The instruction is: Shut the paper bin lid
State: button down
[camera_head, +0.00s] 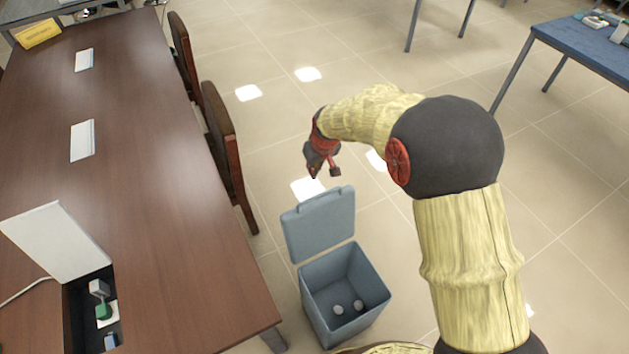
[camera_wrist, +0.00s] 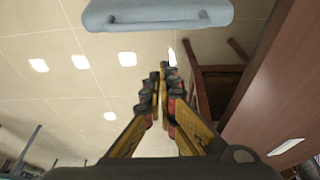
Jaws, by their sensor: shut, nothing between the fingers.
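The paper bin (camera_head: 345,295) is a grey-blue, open-topped box on the floor, with a few small crumpled balls inside. Its lid (camera_head: 319,222) stands raised at the back edge of the bin, so the bin is open. My gripper (camera_head: 322,175) is above and behind the lid's top edge, apart from it as far as I can tell. In the wrist view the gripper's fingers (camera_wrist: 160,75) are together with nothing between them. The lid's edge (camera_wrist: 160,13) shows at the top of that view, beyond the fingertips.
A long brown table (camera_head: 120,170) runs along the left, with wooden chairs (camera_head: 225,150) beside it, close to the bin. A blue-topped table (camera_head: 590,45) stands at the upper right. The tiled floor behind and right of the bin is clear.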

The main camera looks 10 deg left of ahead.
jog(key=b+x, duration=0.3)
jog(key=x, duration=0.8)
jog(key=shift+s+d+r, duration=0.5)
jog(key=shift+s+r, duration=0.05)
jog(key=shift+s, duration=0.25)
jog(key=shift+s+d+r, duration=0.55)
jog(key=shift+s, duration=0.25)
